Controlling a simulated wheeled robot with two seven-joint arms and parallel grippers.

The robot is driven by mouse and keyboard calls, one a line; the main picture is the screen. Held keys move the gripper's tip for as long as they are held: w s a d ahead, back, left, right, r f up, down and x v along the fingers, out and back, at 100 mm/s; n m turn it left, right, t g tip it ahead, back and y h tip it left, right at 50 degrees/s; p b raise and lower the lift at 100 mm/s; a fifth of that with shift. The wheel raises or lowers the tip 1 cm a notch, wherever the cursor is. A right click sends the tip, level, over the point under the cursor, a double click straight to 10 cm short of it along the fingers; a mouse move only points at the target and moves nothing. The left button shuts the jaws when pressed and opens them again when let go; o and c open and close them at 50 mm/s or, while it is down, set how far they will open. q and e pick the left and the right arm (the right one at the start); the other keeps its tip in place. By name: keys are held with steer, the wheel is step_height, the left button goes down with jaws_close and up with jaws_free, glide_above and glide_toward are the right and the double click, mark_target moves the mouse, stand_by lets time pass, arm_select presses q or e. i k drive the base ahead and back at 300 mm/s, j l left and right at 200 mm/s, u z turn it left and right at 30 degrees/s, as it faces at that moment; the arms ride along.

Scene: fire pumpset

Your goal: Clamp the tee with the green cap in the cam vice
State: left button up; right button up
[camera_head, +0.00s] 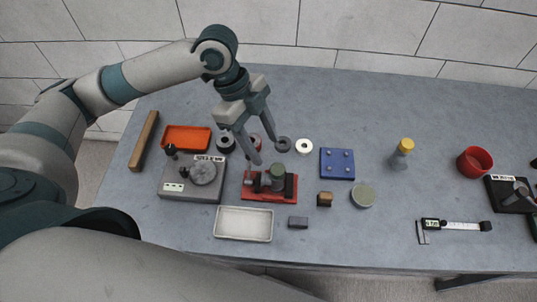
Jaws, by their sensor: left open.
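The cam vice (256,196) has a red base and stands on the left half of the bench. My right gripper is out of view.
A grey fixture (187,190) stands left of the vice, with an orange tray (186,138) behind it. A pale tray (243,224) lies in front. A blue plate (337,164), a yellow-capped part (403,152) and a red bowl (475,162) stand to the right. Several rings lie behind the vice.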

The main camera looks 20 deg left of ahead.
mark_target(247, 182)
steer(key=u, duration=0.85)
steer(key=k, duration=0.5)
